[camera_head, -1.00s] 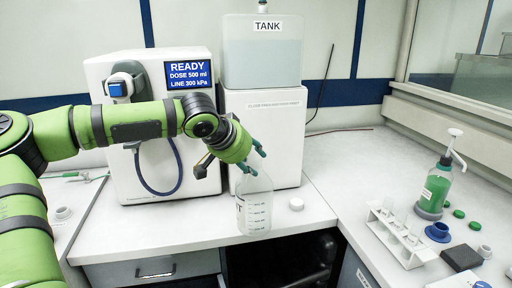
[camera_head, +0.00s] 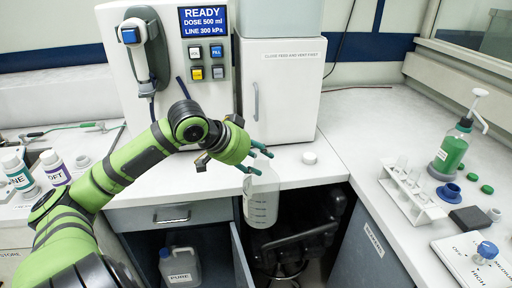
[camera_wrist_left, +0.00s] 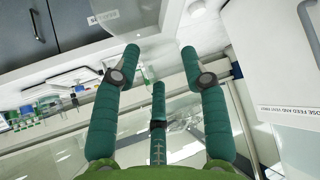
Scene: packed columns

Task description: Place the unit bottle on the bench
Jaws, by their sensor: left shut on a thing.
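The unit bottle (camera_head: 262,207) is clear, with graduation marks, and hangs roughly upright from my left gripper (camera_head: 257,161). The teal fingers of that gripper are shut at the bottle's top. In the head view the bottle overlaps the front edge of the white bench (camera_head: 350,125), with its lower part over the dark knee space. I cannot tell its exact depth to the edge. The wrist view shows the fingers (camera_wrist_left: 160,68) with clear material between them, hard to make out. My right gripper is in neither view.
A dispenser (camera_head: 190,90) and white cabinet (camera_head: 280,95) stand behind. A tube rack (camera_head: 412,190) and green pump bottle (camera_head: 450,150) stand right. Clear bench lies between cap and rack. A low compartment holds a jug (camera_head: 181,268).

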